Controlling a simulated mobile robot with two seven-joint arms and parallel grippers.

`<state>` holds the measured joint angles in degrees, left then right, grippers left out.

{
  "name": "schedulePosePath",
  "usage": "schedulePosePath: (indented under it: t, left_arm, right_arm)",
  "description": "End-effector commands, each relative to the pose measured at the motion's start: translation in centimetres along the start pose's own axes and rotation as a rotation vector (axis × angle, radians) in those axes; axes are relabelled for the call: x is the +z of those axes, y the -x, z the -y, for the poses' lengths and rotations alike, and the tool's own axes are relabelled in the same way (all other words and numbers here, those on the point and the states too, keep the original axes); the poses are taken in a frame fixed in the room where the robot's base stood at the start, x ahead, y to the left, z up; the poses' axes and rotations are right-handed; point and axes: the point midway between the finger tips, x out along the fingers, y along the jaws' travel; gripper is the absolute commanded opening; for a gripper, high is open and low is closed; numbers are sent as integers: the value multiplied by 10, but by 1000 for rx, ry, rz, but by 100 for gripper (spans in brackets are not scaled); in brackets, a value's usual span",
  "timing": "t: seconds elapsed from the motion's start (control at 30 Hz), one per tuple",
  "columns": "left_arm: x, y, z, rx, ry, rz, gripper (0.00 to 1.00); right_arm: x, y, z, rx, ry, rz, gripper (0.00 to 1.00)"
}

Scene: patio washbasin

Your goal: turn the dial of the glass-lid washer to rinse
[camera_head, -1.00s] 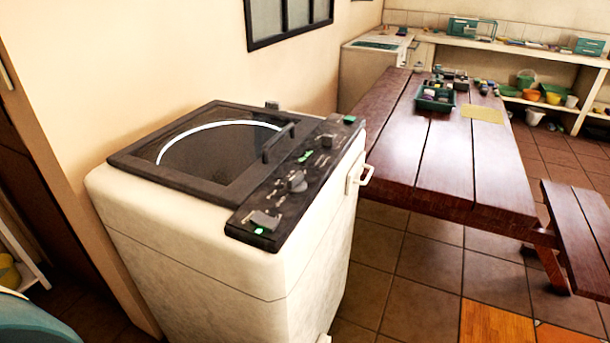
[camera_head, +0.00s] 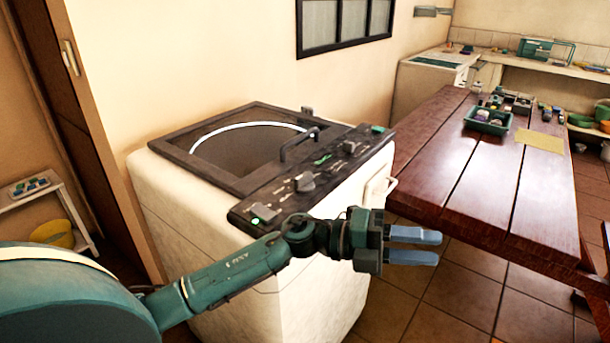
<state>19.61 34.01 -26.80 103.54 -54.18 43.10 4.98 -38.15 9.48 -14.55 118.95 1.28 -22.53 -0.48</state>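The glass-lid washer (camera_head: 185,203) is a white cabinet against the wall, with a dark-framed glass lid (camera_head: 235,150) that lies shut. Its dark control panel (camera_head: 325,167) runs along the front edge of the top. A grey dial (camera_head: 305,182) stands up near the panel's middle, and a smaller knob (camera_head: 349,147) sits farther back. The panel's markings are too small to read. My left gripper (camera_head: 413,247) is in front of the washer, right of and below the dial, apart from it. Its two blue fingers are spread and empty, pointing right. My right gripper is out of view.
A wooden table (camera_head: 455,165) stands right of the washer, with a green tray (camera_head: 488,121) and a yellow mat (camera_head: 541,141) on it. A small shelf (camera_head: 35,195) stands at left. Tiled floor shows below the table.

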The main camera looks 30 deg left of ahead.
Motion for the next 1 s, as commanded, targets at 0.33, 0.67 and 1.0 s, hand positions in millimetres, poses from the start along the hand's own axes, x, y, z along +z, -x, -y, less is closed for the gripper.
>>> schedulePosePath:
  t: [0.33, 0.67, 1.0]
  left_arm:
    - [101, 119, 33, 912, -610, -362, 35]
    - [154, 249, 116, 1484, -605, -262, 35]
    - [163, 253, 81, 1511, -592, -259, 35]
  right_arm:
    - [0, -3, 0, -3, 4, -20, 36]
    - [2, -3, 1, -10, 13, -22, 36]
    - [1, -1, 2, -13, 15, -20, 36]
